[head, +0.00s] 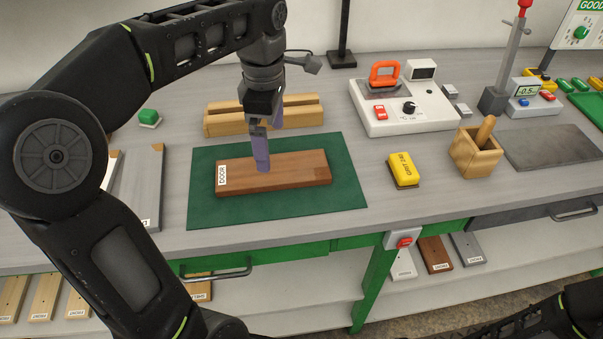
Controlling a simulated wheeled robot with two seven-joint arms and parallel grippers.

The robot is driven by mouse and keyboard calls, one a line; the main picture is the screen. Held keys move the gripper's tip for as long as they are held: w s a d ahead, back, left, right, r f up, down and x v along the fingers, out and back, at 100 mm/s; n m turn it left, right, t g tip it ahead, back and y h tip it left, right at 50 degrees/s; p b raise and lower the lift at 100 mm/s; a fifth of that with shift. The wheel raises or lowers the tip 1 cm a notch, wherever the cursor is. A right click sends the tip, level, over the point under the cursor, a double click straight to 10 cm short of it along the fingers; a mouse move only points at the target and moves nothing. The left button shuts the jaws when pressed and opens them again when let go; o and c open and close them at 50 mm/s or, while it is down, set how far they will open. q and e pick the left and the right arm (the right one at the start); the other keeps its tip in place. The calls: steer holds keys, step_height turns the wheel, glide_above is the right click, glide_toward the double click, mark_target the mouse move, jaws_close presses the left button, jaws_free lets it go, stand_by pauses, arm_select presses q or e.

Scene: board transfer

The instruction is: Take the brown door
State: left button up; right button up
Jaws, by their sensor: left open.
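The brown door (300,172) is a flat wooden board with a white "DOOR" label at its left end. It lies on the green mat (345,197) on the bench. My left gripper (266,147) comes down from above over the middle of the board. Its purple-grey fingers are open; the nearer fingertip overlaps the board in the picture, and I cannot tell whether it touches. Only part of my right arm shows at the lower right; its gripper is out of view.
A wooden rack (222,125) stands behind the mat. To the right are a yellow sanding block (403,170), a white device (435,110) and a wooden box (474,153). Grey boards (143,190) lie at the left. Labelled boards lie on the shelf below (435,254).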

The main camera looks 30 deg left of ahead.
mark_target(272, 172)
arm_select(q)
steer(key=shift+d+f+n, duration=0.1)
steer(key=shift+d+n, duration=0.05)
steer(key=shift+n, duration=0.75)
steer(key=shift+s+a+n, duration=0.1)
steer(key=shift+a+n, duration=0.2)
steer(key=shift+n, duration=0.6)
steer(key=shift+d, duration=0.1)
steer(key=shift+f, duration=1.3)
